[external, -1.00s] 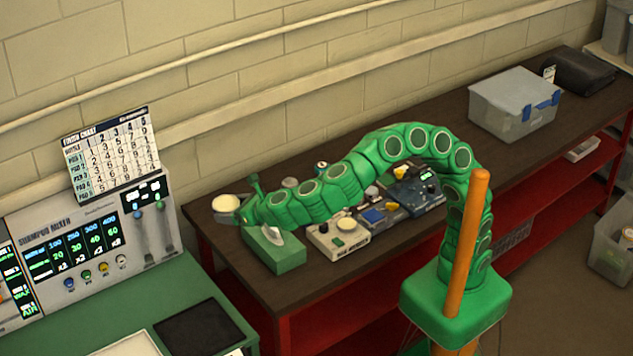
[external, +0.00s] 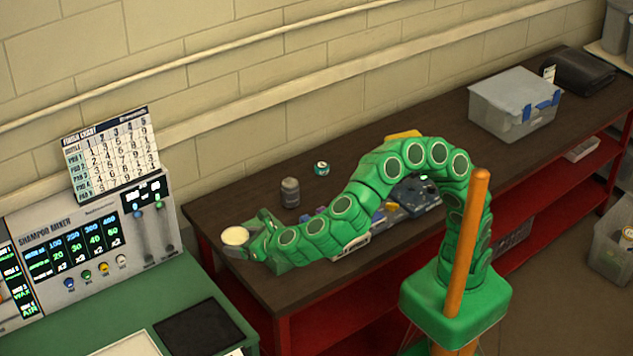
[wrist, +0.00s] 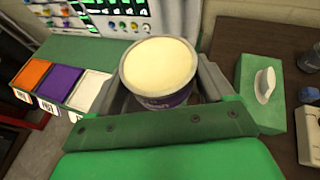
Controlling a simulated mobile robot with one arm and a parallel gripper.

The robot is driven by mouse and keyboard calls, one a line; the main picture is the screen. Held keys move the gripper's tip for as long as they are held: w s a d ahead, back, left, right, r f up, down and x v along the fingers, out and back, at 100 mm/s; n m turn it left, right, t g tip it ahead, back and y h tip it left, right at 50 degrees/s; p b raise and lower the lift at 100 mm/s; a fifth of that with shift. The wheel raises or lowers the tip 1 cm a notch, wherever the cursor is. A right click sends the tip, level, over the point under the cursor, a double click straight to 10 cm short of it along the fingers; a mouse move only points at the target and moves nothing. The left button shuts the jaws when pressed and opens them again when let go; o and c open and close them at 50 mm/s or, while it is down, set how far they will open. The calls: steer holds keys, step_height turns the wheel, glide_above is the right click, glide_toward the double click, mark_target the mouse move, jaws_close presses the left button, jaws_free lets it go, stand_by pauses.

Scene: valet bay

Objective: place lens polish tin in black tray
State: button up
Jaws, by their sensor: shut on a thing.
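The lens polish tin (external: 235,236) is a round tub with a cream top. It shows large in the wrist view (wrist: 160,68), with a purple band and partly readable lettering. My gripper (wrist: 163,88) is shut on it, with a finger on each side, and the tin looks upright. In the external view my gripper (external: 246,246) holds it at the left end of the dark bench, near the green counter. The black tray (external: 200,325) lies flat on the green counter, below and left of the tin, and looks empty. I cannot make it out in the wrist view.
Orange (wrist: 33,73), purple (wrist: 62,85) and white (wrist: 90,92) trays line the counter. The shampoo mixer (external: 90,245) stands behind them with a chart on top. A green tissue box (wrist: 262,95) sits right of my gripper. A grey canister (external: 290,192) stands farther back.

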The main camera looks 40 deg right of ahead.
step_height(320, 180, down, 22)
glide_above(203, 339)
steer(key=d, duration=0.1)
steer(key=f, duration=0.5)
steer(key=s+f, duration=0.1)
steer(key=f, duration=0.1)
steer(key=shift+d+f, duration=0.2)
steer(key=shift+f, duration=0.15)
steer(key=shift+w+a+f, duration=0.35)
steer(key=shift+a+f, duration=0.25)
steer(key=shift+f, duration=0.1)
steer(key=shift+a+f, duration=0.1)
steer(key=shift+f, duration=0.1)
steer(key=shift+w+f, duration=0.1)
steer(key=shift+f, duration=1.45)
steer(key=shift+f, duration=0.1)
steer(key=o, duration=1.1)
